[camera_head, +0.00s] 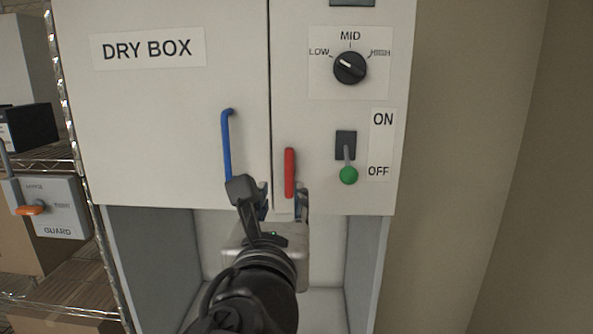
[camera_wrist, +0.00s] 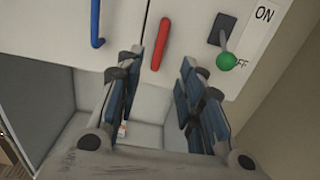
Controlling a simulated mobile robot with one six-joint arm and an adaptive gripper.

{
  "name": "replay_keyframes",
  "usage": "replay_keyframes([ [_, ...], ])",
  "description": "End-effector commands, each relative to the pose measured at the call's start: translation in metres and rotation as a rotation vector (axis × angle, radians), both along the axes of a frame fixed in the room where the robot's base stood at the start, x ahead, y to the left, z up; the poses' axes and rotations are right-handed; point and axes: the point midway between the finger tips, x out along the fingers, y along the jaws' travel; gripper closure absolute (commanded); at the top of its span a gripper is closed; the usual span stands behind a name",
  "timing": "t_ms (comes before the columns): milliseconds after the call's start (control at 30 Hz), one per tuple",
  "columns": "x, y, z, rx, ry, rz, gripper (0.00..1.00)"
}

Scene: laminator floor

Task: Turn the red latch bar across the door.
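The red latch bar (camera_head: 289,172) stands nearly vertical on the right panel of the dry box, just right of the seam with the door (camera_head: 165,120). It also shows in the wrist view (camera_wrist: 161,44), ahead of my gripper and between the lines of its two fingers. My gripper (camera_head: 281,198) is open, with one finger on each side of the bar's lower end in the head view. In the wrist view the gap between the fingers (camera_wrist: 160,75) is empty. I cannot tell whether a finger touches the bar.
A blue handle (camera_head: 227,145) is on the door, left of the bar. A green-knobbed switch (camera_head: 348,174) at OFF is close on the right, under a black dial (camera_head: 350,68). An open bay lies below. A wire shelf with a guard box (camera_head: 52,208) stands at left.

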Motion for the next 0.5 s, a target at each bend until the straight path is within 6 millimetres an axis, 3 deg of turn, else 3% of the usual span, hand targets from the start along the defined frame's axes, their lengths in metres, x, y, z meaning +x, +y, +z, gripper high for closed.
replay_keyframes([
  [100,0.028,-0.003,-0.001,-0.002,0.002,-0.008,0.65],
  [500,0.111,-0.005,-0.001,0.001,0.003,-0.004,0.65],
])
